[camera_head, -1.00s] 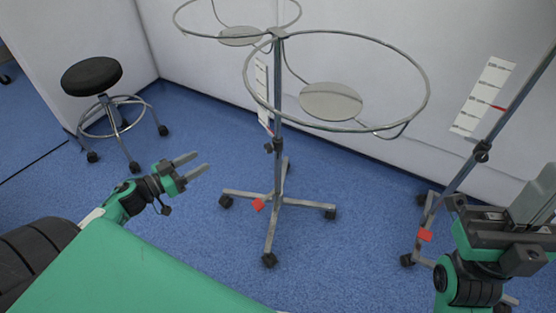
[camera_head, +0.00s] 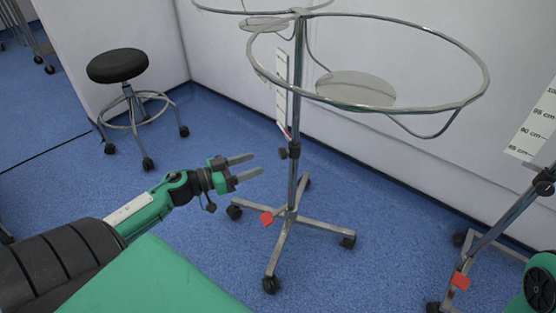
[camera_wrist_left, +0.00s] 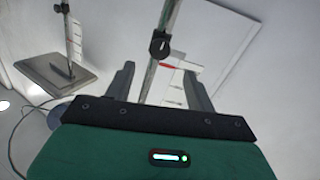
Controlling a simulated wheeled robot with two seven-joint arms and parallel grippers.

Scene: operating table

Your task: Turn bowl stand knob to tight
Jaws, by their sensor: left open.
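The bowl stand (camera_head: 297,110) is a grey metal pole with wire rings at its top and a wheeled cross base. Its black knob (camera_head: 289,151) sits on the pole below the rings. My left gripper (camera_head: 252,167) is open and empty, its fingers pointing right toward the pole, left of and slightly lower than the knob in the picture. In the left wrist view, a pole with a black knob (camera_wrist_left: 160,46) shows beyond the open fingers (camera_wrist_left: 158,88), apart from them. Of my right arm only a green part shows at the right edge; its gripper is out of view.
A black stool (camera_head: 118,66) stands at the back left. A second pole stand (camera_head: 495,232) with a red tag is at the right. Blue floor around the stand base is mostly clear.

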